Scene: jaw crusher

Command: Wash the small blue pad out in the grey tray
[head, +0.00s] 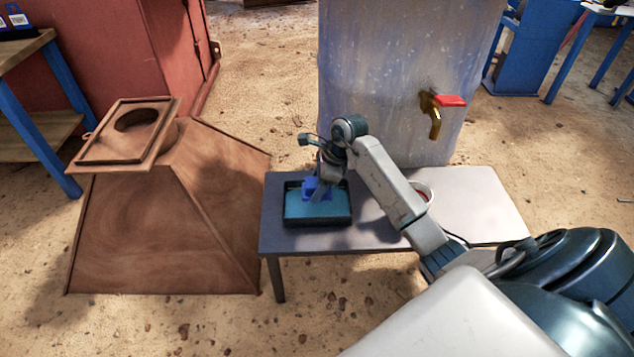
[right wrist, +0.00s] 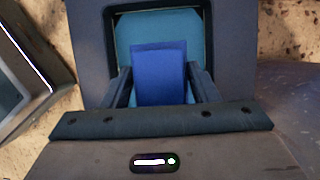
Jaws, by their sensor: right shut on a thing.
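The small blue pad (right wrist: 158,75) is between the fingers of my right gripper (right wrist: 160,88) in the right wrist view. In the head view the pad (head: 311,187) shows as a bright blue patch under my right gripper (head: 318,190), over the back part of the tray. The gripper is shut on the pad. The tray (head: 290,222) has a dark rim and holds teal-blue water. It stands on the left end of a low grey table. I cannot tell whether the pad touches the water. My left gripper is not in view.
A large barrel with a brass, red-handled tap (head: 434,108) stands behind the low table (head: 480,190). A rusty hopper (head: 150,230) stands left of the table. The table's right end is clear.

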